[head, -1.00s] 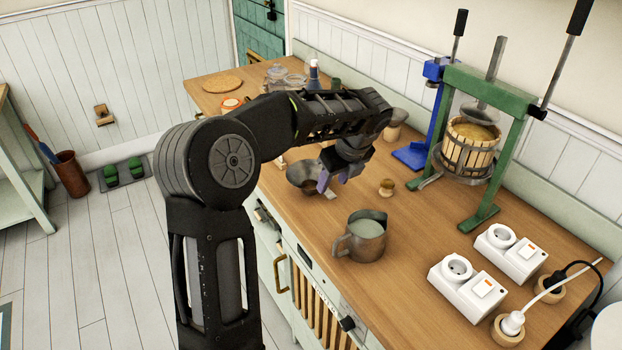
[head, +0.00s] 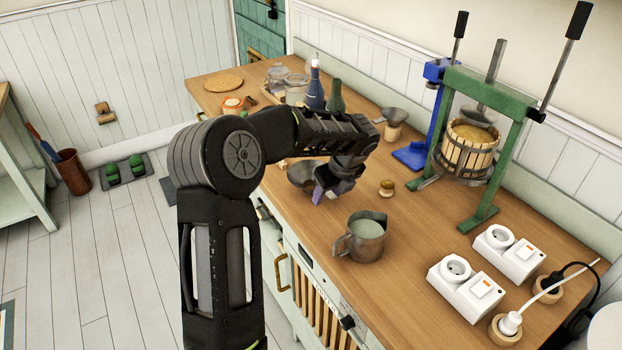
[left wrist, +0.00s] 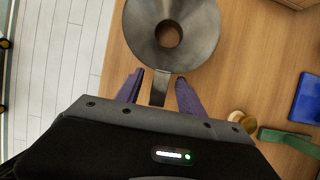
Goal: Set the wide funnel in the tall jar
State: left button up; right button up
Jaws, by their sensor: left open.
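The wide funnel (head: 299,172) is a grey metal cone lying on the wooden counter, partly hidden behind my left gripper (head: 325,194). In the left wrist view the funnel (left wrist: 198,35) shows its round mouth and centre hole, with a flat tab handle (left wrist: 158,92) pointing toward me. My left gripper (left wrist: 160,90) is open, its purple fingers one on each side of the tab, with gaps between. Clear glass jars (head: 296,90) stand at the far end of the counter; I cannot tell for sure which is the tall jar. My right gripper is not in view.
A metal jug (head: 367,238) and a small wooden knob-like piece (head: 386,188) stand right of my gripper. A smaller funnel (head: 395,115) sits in a holder behind. Dark bottles (head: 315,92) stand near the jars. A green-framed press (head: 485,90) stands at the right.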

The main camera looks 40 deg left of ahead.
pick_arm(q)
jog(key=shift+c, duration=0.4)
grip_shut()
dwell(0.4)
dwell(0.9)
